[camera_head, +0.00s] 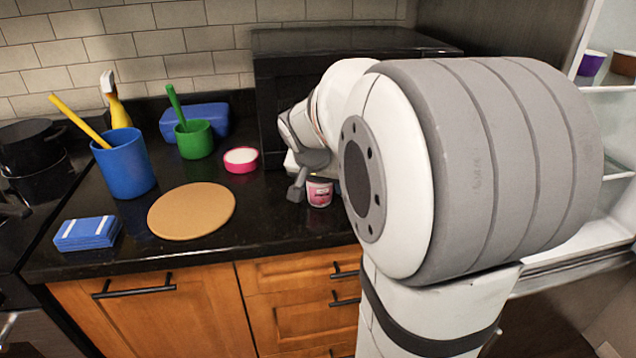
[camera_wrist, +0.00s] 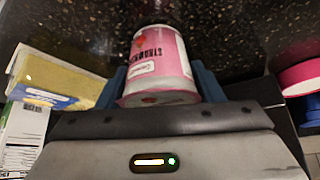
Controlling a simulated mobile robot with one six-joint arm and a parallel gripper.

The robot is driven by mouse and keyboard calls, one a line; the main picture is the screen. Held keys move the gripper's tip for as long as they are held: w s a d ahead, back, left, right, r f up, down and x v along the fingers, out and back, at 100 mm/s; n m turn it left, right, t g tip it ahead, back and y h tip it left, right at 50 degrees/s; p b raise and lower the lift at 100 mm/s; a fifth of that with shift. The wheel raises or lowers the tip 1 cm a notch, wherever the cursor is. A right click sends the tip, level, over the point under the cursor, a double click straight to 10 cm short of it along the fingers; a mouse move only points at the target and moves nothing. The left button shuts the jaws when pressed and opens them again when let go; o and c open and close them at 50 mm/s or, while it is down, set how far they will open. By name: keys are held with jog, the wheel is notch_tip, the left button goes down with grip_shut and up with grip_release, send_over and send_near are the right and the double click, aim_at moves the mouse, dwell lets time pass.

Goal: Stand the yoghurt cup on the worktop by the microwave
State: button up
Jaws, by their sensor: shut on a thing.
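The yoghurt cup (camera_head: 319,192), pink and white with a printed label, is at the black worktop (camera_head: 270,215) in front of the microwave. In the wrist view the cup (camera_wrist: 160,62) sits between the two blue fingers of my gripper (camera_wrist: 163,85), which is shut on it. Its far end is close to the speckled worktop; I cannot tell whether it touches. The black microwave (camera_head: 285,85) stands at the back, largely hidden by my arm. In the head view my gripper (camera_head: 308,175) is partly hidden by my wrist.
A pink-rimmed white dish (camera_head: 241,160) lies left of the cup; a pink round thing (camera_wrist: 302,77) shows at right in the wrist view. A yellow-and-white pack (camera_wrist: 60,82) is close at left there. A round tan board (camera_head: 192,211) and blue cup (camera_head: 126,165) stand farther left.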

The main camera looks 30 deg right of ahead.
jog(key=shift+f, duration=0.2)
jog(key=o, duration=1.1)
jog(key=shift+c, duration=0.2)
jog(key=shift+r, duration=0.1)
jog(key=shift+r, duration=0.1)
jog(key=shift+a+r, duration=0.1)
jog(key=shift+r, duration=0.2)
jog(key=p+v, duration=0.1)
jog(key=v, duration=1)
jog(key=s+a+f+n+g+y, duration=0.2)
jog(key=s+a+f+n+y, duration=0.2)
jog(key=s+a+f+n, duration=0.4)
jog(key=s+a+f, duration=0.3)
jog(key=s+f, duration=0.3)
jog(key=shift+s+a+n, duration=0.25)
jog(key=shift+s+n, duration=0.05)
jog(key=shift+s, duration=0.1)
